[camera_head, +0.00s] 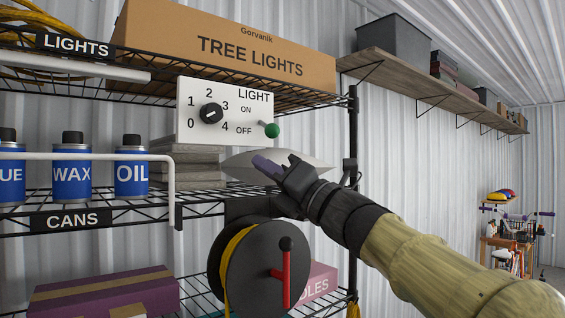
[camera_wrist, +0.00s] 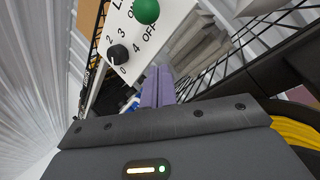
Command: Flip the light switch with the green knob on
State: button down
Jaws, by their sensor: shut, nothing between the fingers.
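The white switch panel (camera_head: 190,135) hangs at the front of the shelf rack, with a black dial and a light switch marked ON above OFF. The switch's green knob (camera_head: 271,130) sits low, level with the OFF label. My gripper (camera_head: 266,164) is shut and empty, just below the green knob and apart from it in the head view. In the wrist view the panel (camera_wrist: 143,48) shows tilted, and the green knob (camera_wrist: 146,11) is at the top, beyond my purple fingertips (camera_wrist: 158,76). The exact depth gap to the knob is unclear.
A black reel with yellow cord (camera_head: 262,270) and a red handle is below my gripper. Blue cans (camera_head: 72,172) stand on the left shelf behind a white rail. A tree lights box (camera_head: 230,50) lies above the panel. Open space lies right of the rack.

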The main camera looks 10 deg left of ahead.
aim_at(271, 130)
jog(key=r+p, duration=0.1)
jog(key=w+r+p, duration=0.1)
jog(key=r+p, duration=0.1)
jog(key=w+r+p, duration=0.1)
jog(key=p, duration=0.1)
jog(key=shift+w+a+r, duration=0.15)
jog(key=shift+w, duration=0.2)
jog(key=shift+a, duration=0.1)
